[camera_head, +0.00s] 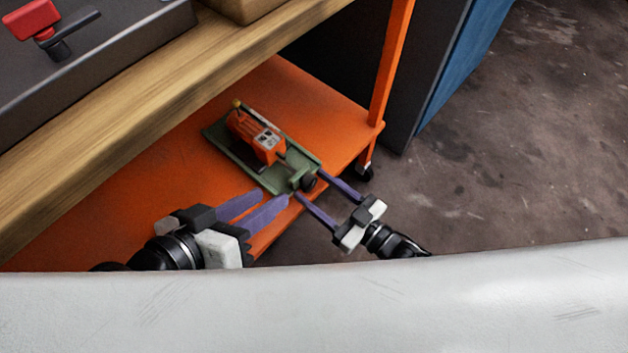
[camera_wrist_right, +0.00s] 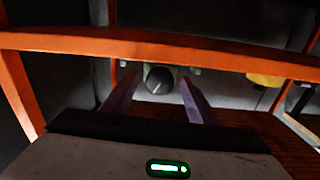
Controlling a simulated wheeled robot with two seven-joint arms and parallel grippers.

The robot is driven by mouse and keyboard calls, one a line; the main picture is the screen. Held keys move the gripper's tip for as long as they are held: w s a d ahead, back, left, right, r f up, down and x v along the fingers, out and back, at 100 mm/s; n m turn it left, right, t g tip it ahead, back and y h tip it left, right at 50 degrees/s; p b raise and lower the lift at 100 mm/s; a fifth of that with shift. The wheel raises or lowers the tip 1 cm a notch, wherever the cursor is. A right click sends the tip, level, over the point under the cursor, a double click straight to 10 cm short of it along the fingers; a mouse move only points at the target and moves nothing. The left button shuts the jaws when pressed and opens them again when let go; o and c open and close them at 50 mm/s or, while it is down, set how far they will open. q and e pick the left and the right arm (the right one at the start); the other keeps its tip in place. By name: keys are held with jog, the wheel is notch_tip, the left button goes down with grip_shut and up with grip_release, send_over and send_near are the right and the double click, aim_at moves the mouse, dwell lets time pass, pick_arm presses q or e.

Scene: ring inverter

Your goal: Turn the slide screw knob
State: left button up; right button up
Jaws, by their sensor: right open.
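The slide screw device is an orange block (camera_head: 258,138) on a green base (camera_head: 232,155), lying on the orange lower shelf. Its round black knob (camera_head: 309,183) is at the near right end of the base. The knob (camera_wrist_right: 158,80) shows face-on in the right wrist view, with a pale line on its face. My right gripper (camera_head: 310,186) is open, its purple fingers on either side of the knob; contact is not visible. My left gripper (camera_head: 273,194) has its purple fingers close together by the near edge of the base; whether they grip anything is unclear.
The shelf's orange front rim (camera_wrist_right: 160,50) crosses the right wrist view. An orange post (camera_head: 391,65) rises at the shelf's right corner above a caster. A wooden worktop (camera_head: 130,95) overhangs the shelf at left. The floor (camera_head: 510,150) at right is clear.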

jog(key=shift+w+a, duration=0.2)
jog(key=c, duration=1.1)
jog(key=shift+o, duration=0.2)
jog(key=n, duration=0.4)
jog(key=o, duration=1.1)
jog(key=shift+c, duration=0.2)
